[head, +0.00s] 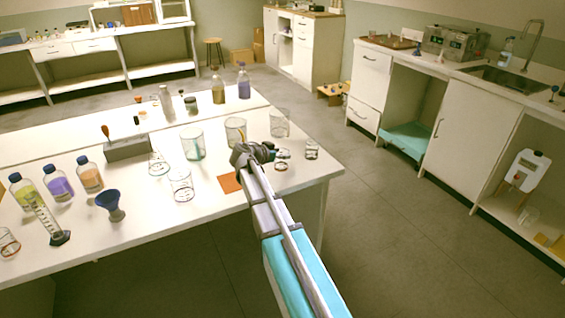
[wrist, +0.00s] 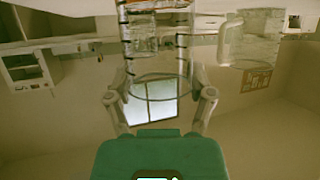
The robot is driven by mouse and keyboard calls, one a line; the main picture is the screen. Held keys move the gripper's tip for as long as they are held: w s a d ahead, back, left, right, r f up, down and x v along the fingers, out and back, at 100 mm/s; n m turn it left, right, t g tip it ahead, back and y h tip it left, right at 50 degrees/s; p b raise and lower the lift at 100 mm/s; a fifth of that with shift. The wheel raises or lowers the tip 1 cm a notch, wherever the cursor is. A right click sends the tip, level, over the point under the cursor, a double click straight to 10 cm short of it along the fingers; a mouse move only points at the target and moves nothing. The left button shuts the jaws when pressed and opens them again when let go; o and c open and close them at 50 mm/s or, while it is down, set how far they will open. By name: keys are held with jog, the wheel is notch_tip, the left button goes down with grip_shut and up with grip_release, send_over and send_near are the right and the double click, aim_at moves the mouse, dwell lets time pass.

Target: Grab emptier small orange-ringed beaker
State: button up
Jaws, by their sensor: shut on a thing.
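My gripper (head: 255,153) is at the table's right part, beside an orange square mat and small glassware. In the wrist view my gripper (wrist: 160,85) has one finger on each side of a clear glass beaker (wrist: 160,60) with dark marks and is shut on it. The held beaker looks empty; I cannot tell its ring colour. In the head view it is not clear behind my gripper. Small beakers stand nearby: one (head: 312,151) on the right, one (head: 282,164) close to my gripper, and one (head: 158,166) on the left. A beaker with a reddish-orange ring (head: 9,243) is at the far left.
A clear beaker (head: 181,186) is in front. Bottles, a blue funnel (head: 110,204) and a cylinder crowd the left. The table's right front edge is close; floor beyond is clear.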

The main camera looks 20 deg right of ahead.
jog(key=shift+c, duration=0.2)
notch_tip(320, 180, up, 3)
jog(key=p, duration=0.3)
jog(key=shift+r, duration=0.15)
jog(key=s+a+r+p, duration=0.6)
jog(key=s+r+p, duration=0.3)
jog(key=s, duration=0.3)
jog(key=shift+s+a+r+p, duration=0.25)
jog(key=shift+r+p, duration=0.1)
jog(key=shift+p, duration=0.15)
